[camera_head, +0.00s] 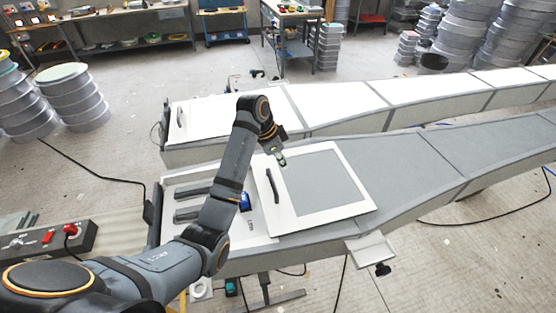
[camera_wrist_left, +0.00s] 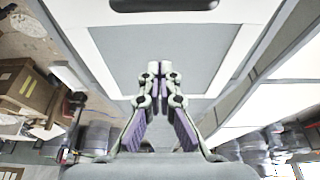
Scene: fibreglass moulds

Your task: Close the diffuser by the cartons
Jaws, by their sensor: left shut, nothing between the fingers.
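The near long grey mould-like body carries a white-framed panel with a grey middle (camera_head: 325,185) and a dark handle (camera_head: 272,187) along its left side. The panel sits to the right of a light bay (camera_head: 255,222), where dark bars (camera_head: 195,213) and a small blue item (camera_head: 245,202) show. My left gripper (camera_head: 282,161) is shut and empty, above the panel's upper left part, near the handle. The left wrist view shows its closed fingers (camera_wrist_left: 160,72) over the grey panel (camera_wrist_left: 150,50), with the handle (camera_wrist_left: 163,4) at the top edge. My right gripper is not in view.
A second long body with a white top (camera_head: 225,115) lies behind. Brown cartons (camera_wrist_left: 28,92) show at the left wrist view's left. A control box with red switches (camera_head: 50,240) is at left. Stacked round moulds (camera_head: 70,95) stand on the floor. Cables cross it.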

